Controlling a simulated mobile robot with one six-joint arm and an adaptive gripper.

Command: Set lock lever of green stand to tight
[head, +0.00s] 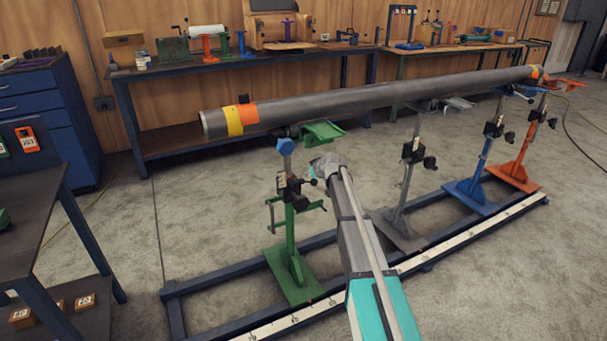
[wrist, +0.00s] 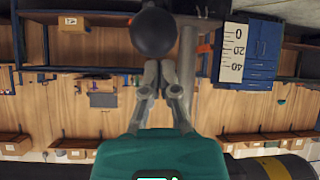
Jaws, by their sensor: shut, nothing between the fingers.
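The green stand (head: 292,262) stands on the blue floor rail at the near end of the long pipe. Dark clamp parts and a small lever (head: 311,181) sit on its upper post, below a blue cap. My gripper (head: 318,170) is just right of these parts in the head view, and its fingertips are hard to make out there. In the wrist view my gripper (wrist: 160,68) is shut and empty. A round black knob (wrist: 153,33) shows right at its fingertips; whether they touch is unclear. A grey post (wrist: 187,55) is beside it. The lever's exact setting cannot be told.
The grey pipe (head: 360,98) with yellow and orange bands runs above the stands. Grey (head: 405,190), blue (head: 480,175) and orange (head: 522,150) stands are farther right. A dark table (head: 35,220) is at left. Workbenches line the wall. Floor in front of the rail is clear.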

